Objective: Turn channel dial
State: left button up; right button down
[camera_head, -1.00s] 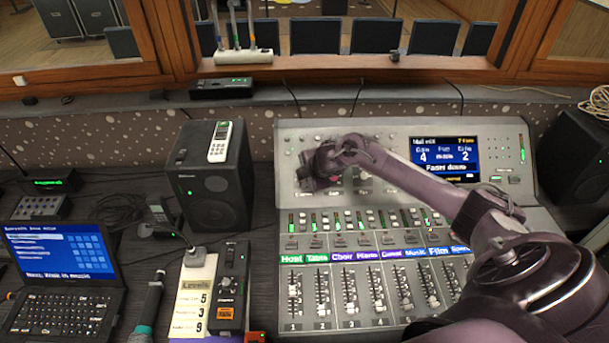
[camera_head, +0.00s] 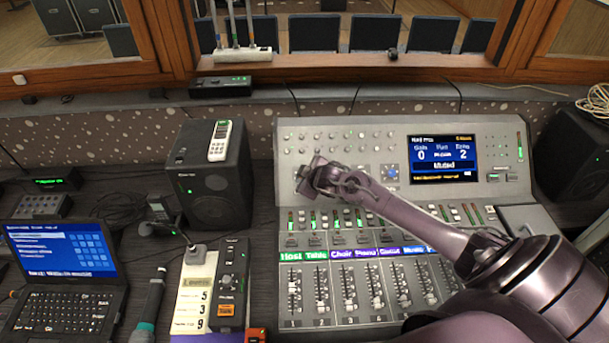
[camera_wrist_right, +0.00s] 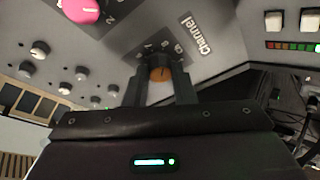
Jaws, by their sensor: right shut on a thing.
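In the right wrist view, the orange-brown channel dial (camera_wrist_right: 160,72) stands beside the printed word "Channel". My right gripper (camera_wrist_right: 160,80) is shut on this dial, with one finger on each side of it. In the head view, my right gripper (camera_head: 310,178) is at the upper left of the mixing console (camera_head: 440,137) and hides the dial. The console screen (camera_head: 443,160) shows a 0 on the left and a 2 on the right, above what looks like "Muted". My left gripper is not in view.
A pink knob (camera_wrist_right: 82,8) is close to the channel dial, with several small grey knobs (camera_wrist_right: 40,50) nearby. Faders (camera_head: 347,290) fill the lower console under my right arm. A black speaker (camera_head: 210,180), a paper sheet (camera_head: 192,295) and a laptop (camera_head: 62,260) are to the left.

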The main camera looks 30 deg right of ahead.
jog(key=shift+m, duration=0.4)
jog(key=c, duration=1.2)
grip_release()
jog(key=v, duration=0.7)
jog(key=shift+s+r+b, duration=0.2)
jog(key=shift+s+b, duration=0.2)
